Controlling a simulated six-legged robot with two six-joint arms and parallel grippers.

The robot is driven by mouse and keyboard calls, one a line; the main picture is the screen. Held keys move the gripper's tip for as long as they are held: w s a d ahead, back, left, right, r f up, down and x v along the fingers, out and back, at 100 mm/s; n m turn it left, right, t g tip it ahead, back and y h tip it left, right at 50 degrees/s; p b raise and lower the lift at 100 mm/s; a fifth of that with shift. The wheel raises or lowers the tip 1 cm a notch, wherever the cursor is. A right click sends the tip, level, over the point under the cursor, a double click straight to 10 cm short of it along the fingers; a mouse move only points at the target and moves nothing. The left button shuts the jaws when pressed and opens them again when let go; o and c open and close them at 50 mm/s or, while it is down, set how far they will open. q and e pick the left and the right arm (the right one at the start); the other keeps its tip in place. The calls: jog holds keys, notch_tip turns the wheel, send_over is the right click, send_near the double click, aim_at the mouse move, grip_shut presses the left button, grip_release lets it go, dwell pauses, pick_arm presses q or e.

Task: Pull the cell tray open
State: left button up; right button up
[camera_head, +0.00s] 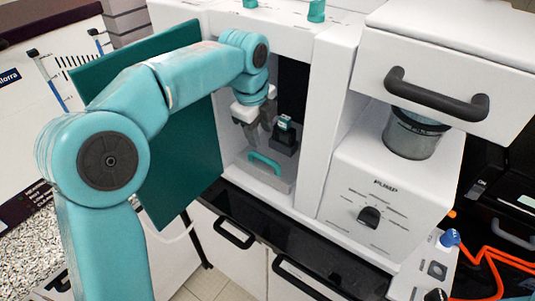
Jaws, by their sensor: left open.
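The cell tray (268,180) sits low inside an open compartment of the white machine, with a teal handle (264,163) on its front. A dark holder with a small teal-topped piece (285,130) stands behind the handle. My left gripper (256,137) reaches into the compartment from above, just above and behind the handle in the picture. It is open and I see nothing between its fingers. Whether it touches anything is hard to tell. My right gripper does not show.
A dark teal door (180,150) stands open left of the compartment, behind my left arm. The pump unit (385,190) with a black knob is on the right. A drawer with a black handle (435,97) juts out above it. A dark ledge (290,232) runs below the compartment.

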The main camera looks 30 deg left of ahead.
aim_at(267, 159)
pick_arm(q)
jog(key=f, duration=0.3)
jog(key=w+f, duration=0.1)
jog(key=f, duration=0.2)
jog(key=w+f, duration=0.1)
jog(key=f, duration=0.2)
jog(key=shift+d+f+p, duration=0.15)
jog(key=shift+f+p, duration=0.15)
jog(key=shift+f, duration=0.05)
jog(key=shift+w+d+f, duration=0.1)
jog(key=shift+w+f, duration=0.05)
jog(key=shift+f, duration=0.2)
jog(key=shift+c, duration=1.2)
grip_shut()
